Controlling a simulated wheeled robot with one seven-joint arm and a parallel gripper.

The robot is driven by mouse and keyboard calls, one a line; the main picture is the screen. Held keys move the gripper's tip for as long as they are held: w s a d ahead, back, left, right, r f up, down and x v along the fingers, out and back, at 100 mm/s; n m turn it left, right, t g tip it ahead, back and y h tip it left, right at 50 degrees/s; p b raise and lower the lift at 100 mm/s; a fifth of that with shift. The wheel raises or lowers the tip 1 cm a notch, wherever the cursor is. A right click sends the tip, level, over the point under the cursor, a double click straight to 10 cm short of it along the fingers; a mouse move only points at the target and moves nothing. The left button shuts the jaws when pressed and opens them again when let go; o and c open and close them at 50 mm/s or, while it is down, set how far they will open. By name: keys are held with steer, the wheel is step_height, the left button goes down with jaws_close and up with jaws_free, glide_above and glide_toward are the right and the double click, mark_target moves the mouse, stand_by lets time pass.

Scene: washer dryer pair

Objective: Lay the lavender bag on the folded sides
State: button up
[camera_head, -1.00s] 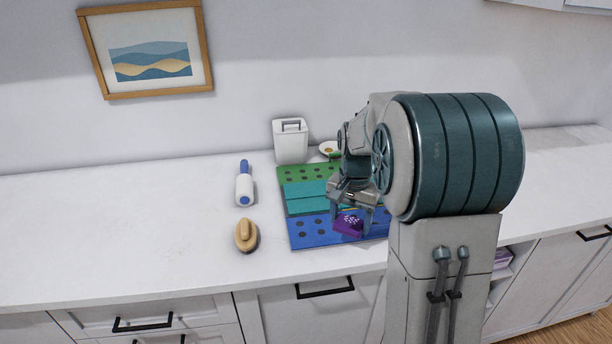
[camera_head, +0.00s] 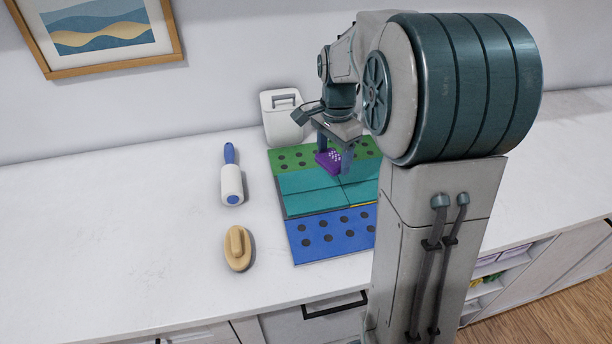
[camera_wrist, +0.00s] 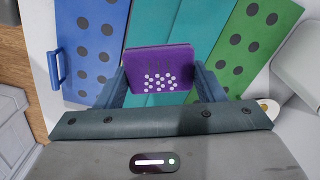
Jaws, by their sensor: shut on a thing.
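The lavender bag is a small purple pouch with white dots (camera_head: 328,161). It also shows in the wrist view (camera_wrist: 160,68), between the two fingers. My gripper (camera_head: 335,160) is shut on it and holds it over the folding board. The board has teal middle panels (camera_head: 310,203), a green dotted panel (camera_head: 291,159) at the back and a blue dotted panel (camera_head: 325,234) at the front. In the wrist view the bag overlaps the teal panels (camera_wrist: 163,25). I cannot tell its exact height above them. My arm hides the board's right side.
A lint roller (camera_head: 231,180) and a wooden brush (camera_head: 238,248) lie on the counter left of the board. A white lidded container (camera_head: 281,121) stands behind the board. The white counter (camera_head: 110,225) is clear at the left.

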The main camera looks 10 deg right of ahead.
glide_above(306, 189)
step_height(306, 189, down, 4)
steer(key=shift+a+r+p, duration=0.1)
steer(key=shift+p, duration=0.25)
steer(key=shift+f, duration=2)
steer(key=shift+f, duration=0.15)
steer(key=o, duration=0.9)
steer(key=shift+o, duration=0.2)
